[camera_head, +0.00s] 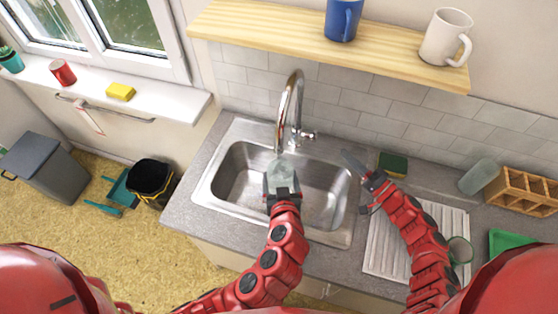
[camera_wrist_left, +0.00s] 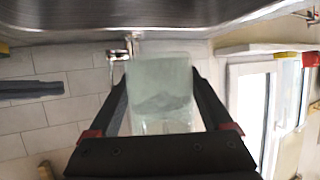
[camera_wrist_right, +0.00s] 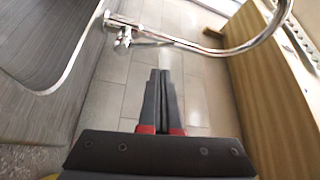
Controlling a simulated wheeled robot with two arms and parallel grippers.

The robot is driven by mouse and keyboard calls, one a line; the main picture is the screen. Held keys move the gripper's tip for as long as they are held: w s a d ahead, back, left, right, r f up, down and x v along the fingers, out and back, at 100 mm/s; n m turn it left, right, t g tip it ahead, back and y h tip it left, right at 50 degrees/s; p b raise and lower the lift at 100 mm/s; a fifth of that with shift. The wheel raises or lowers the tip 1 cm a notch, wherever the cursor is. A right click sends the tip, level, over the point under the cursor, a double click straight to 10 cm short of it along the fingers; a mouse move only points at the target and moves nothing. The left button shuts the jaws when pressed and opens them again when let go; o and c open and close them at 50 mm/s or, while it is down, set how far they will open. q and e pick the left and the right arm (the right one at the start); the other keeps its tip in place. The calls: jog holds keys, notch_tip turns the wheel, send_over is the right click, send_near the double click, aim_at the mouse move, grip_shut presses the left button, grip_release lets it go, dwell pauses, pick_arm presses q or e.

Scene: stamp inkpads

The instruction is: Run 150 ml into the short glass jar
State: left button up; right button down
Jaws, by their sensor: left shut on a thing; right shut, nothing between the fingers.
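A clear, pale-green glass jar (camera_head: 280,170) is held over the sink (camera_head: 232,180), under the spout of the chrome tap (camera_head: 291,95). My left gripper (camera_head: 281,187) is shut on it, and its fingers grip the jar's sides in the left wrist view (camera_wrist_left: 162,95). A wavy edge shows in the glass there; I cannot tell whether it is water. No clear stream shows from the spout. The tap's side lever (camera_head: 308,135) points right. My right gripper (camera_head: 352,160) is shut and empty, right of the lever and apart from it.
A green and yellow sponge (camera_head: 393,164) lies behind the right arm. A clear glass (camera_head: 478,176) and a wooden rack (camera_head: 524,190) stand at the right. Another glass (camera_head: 460,250) is by the draining board (camera_head: 385,245). A shelf (camera_head: 290,40) with two mugs hangs above.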

jog(key=c, duration=1.5)
grip_release()
jog(key=shift+o, duration=1.3)
jog(key=shift+r, duration=0.1)
jog(key=o, duration=0.3)
jog(key=w+r+n, duration=0.1)
jog(key=r+n, duration=0.1)
jog(key=n, duration=0.2)
jog(key=w+r+n+y, duration=0.1)
jog(key=w+r+n, duration=0.1)
jog(key=n, duration=0.3)
jog(key=w+d+r+n+g, duration=0.1)
jog(key=w+r+n, duration=0.1)
jog(key=n, duration=0.2)
jog(key=shift+r+n+y, duration=0.25)
jog(key=shift+n+y, duration=0.05)
jog(key=shift+o, duration=0.2)
jog(key=n+g, duration=0.5)
jog(key=n, duration=0.6)
send_near(315, 135)
pick_arm(q)
jog(key=s, duration=0.4)
jog(key=shift+d, duration=0.15)
pick_arm(e)
jog(key=shift+t+y, duration=0.3)
jog(key=x, duration=1)
jog(key=shift+s+r, duration=0.1)
jog(key=shift+r, duration=0.3)
grip_shut()
